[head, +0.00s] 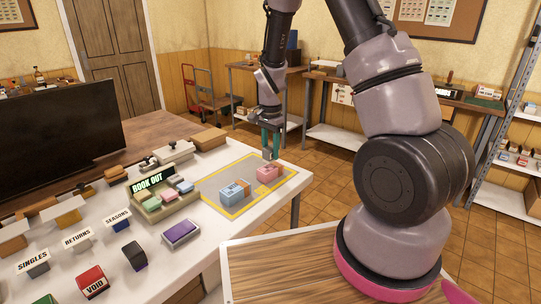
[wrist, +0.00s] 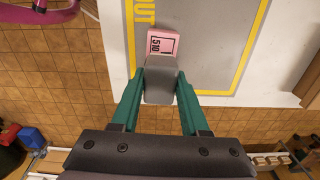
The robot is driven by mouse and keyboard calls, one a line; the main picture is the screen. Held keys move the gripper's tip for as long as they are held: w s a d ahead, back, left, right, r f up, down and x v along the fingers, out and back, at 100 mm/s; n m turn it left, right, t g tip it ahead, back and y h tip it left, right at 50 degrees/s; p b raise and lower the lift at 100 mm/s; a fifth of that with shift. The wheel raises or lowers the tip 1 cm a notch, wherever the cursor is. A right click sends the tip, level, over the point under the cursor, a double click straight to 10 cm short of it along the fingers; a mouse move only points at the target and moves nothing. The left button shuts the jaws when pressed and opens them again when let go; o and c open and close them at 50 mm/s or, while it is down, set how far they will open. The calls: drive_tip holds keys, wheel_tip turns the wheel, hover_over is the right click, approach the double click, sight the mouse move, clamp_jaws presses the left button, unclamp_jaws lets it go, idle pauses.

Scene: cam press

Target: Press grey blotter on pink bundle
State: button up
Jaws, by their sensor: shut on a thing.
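My gripper (head: 270,138) has green fingers, shut on the grey blotter (head: 266,154). In the wrist view, the blotter (wrist: 160,88) sits between the fingertips (wrist: 160,74). The pink bundle (head: 269,173) lies on the grey mat with the yellow border (head: 217,190), toward its right end. The blotter is over or very near the bundle's top; I cannot tell whether they touch.
A blue bundle (head: 233,193) lies on the mat left of the pink one. A BOOK OUT tray (head: 152,203) with several coloured blocks stands left of the mat. A purple pad (head: 181,233) and several labelled stamps stand nearer. The table's right edge is close to the mat.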

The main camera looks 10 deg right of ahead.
drive_tip(key=shift+r, duration=2.15)
drive_tip(key=shift+a, duration=0.1)
